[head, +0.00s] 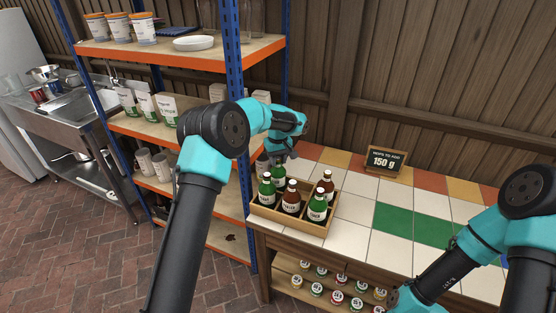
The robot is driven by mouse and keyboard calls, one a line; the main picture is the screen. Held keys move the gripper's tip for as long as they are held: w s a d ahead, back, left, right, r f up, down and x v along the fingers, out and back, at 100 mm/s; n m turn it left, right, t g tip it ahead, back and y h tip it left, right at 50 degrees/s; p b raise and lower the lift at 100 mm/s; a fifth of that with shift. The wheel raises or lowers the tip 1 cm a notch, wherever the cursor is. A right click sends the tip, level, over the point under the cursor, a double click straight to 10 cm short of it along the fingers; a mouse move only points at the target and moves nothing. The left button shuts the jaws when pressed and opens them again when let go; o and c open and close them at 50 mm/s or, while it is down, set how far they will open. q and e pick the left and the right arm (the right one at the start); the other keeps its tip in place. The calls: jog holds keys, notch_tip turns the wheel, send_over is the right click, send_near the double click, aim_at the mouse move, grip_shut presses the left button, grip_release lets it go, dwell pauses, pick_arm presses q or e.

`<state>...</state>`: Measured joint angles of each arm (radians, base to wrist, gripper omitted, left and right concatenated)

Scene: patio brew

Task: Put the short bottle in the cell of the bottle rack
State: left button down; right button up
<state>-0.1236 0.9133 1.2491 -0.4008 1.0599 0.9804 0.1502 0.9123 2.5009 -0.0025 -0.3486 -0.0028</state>
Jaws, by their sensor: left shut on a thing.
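The wooden bottle rack (285,225) stands at the left end of the tiled counter. Several green and brown bottles with pale labels are in its cells, among them a green bottle (266,190), a brown bottle (291,200) and a green bottle (317,207) along the front, and a brown bottle (326,186) at the right. My left gripper (279,160) is over the back left of the rack, shut on a green bottle (278,175). That bottle's top is hidden by the gripper and its base by the bottles in front. My right gripper is out of view below the bottom edge.
A small sign (384,162) reading 150 g stands at the back of the counter (355,208). The tiles right of the rack are clear. A blue-posted shelf (205,143) stands close to the left. Several small jars (337,298) sit on the lower shelf.

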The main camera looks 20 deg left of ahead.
pick_arm(q)
jog(key=c, duration=0.8)
grip_release()
jog(key=shift+f, duration=0.1)
notch_tip(320, 180, up, 12)
jog(key=shift+r, duration=0.15)
